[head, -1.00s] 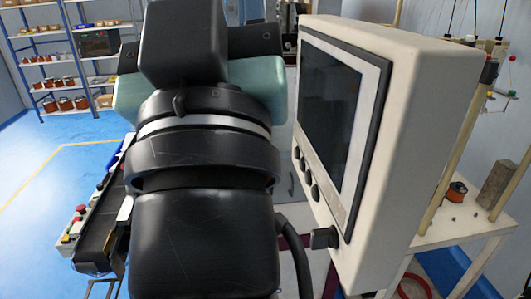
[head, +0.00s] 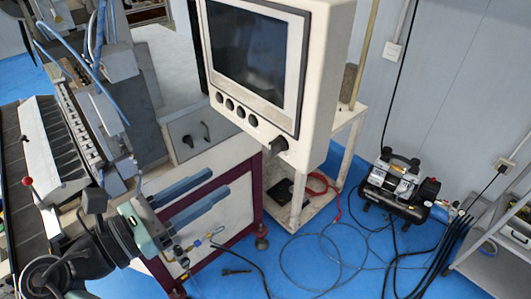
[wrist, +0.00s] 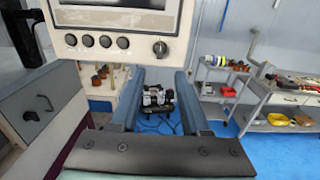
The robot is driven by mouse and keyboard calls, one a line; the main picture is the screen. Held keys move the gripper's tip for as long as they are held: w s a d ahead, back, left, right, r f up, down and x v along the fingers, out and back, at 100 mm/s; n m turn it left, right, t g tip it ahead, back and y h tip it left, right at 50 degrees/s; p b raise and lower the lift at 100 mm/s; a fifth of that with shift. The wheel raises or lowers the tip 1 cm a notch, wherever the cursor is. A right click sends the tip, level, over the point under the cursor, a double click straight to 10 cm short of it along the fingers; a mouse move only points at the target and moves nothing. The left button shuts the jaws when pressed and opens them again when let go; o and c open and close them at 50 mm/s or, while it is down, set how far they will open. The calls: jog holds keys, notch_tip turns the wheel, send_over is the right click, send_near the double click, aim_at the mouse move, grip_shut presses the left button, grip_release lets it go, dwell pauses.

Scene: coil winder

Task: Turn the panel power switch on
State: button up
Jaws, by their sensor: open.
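The cream control panel (head: 322,90) has a dark screen (head: 248,52), a row of round black knobs (head: 240,112) below it and a larger black rotary switch (head: 278,146) at its lower right corner. In the wrist view, the rotary switch (wrist: 160,49) shows face-on, with a lighter mark pointing upward. My gripper (head: 220,182) is open and empty, its two blue-grey fingers parallel, below and left of the switch in the head view. In the wrist view, the switch appears just above the gap between the fingertips (wrist: 159,73), apart from them. I cannot tell whether power is on; the screen looks dark.
A grey machine cabinet (head: 197,133) with a handle stands left of the panel. A white stand (head: 345,140) is behind it. An air compressor (head: 400,185) and loose hoses lie on the blue floor at right. A grey shelf (wrist: 285,100) is at the right.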

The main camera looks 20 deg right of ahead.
aim_at(270, 149)
jog(key=p+x, duration=0.4)
jog(key=x, duration=0.9)
jog(key=shift+d+f, duration=0.1)
jog(key=shift+d, duration=0.05)
jog(key=shift+c, duration=0.2)
grip_shut()
